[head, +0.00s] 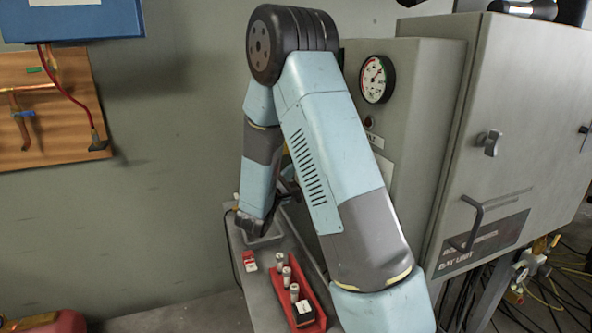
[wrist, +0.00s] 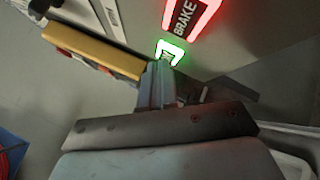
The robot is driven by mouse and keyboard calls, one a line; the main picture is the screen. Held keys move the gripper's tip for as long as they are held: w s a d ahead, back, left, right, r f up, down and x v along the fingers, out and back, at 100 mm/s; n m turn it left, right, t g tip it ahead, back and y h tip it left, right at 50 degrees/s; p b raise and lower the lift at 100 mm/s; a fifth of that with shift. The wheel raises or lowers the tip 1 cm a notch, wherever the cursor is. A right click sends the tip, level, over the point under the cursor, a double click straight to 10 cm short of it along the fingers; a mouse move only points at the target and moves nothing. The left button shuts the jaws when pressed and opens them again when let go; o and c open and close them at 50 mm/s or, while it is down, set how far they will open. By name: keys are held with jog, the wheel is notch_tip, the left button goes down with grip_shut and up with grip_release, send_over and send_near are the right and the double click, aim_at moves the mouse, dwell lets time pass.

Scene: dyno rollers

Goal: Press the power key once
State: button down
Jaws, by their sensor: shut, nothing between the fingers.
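In the wrist view, a small key with a bright green lit border (wrist: 170,53) stands just past my fingertips. Its label is too small to read, so I cannot tell for sure that it is the power key. My gripper (wrist: 161,68) is shut and empty, with its fingertips at or very near the lower edge of that key. I cannot tell whether they touch it. A larger red-lit sign reading BRAKE (wrist: 186,17) is above the key. In the head view, my arm hides the key and the fingertips.
A grey bench (head: 245,268) holds a red tray (head: 312,287) with several pale cylinders and a small red-and-white item (head: 249,261). A grey cabinet (head: 510,130) and a round gauge (head: 377,79) stand to the right. A yellow bar (wrist: 95,49) lies left of my fingers.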

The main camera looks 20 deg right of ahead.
jog(key=shift+a, duration=0.7)
jog(key=a, duration=0.5)
dwell(0.3)
dwell(0.7)
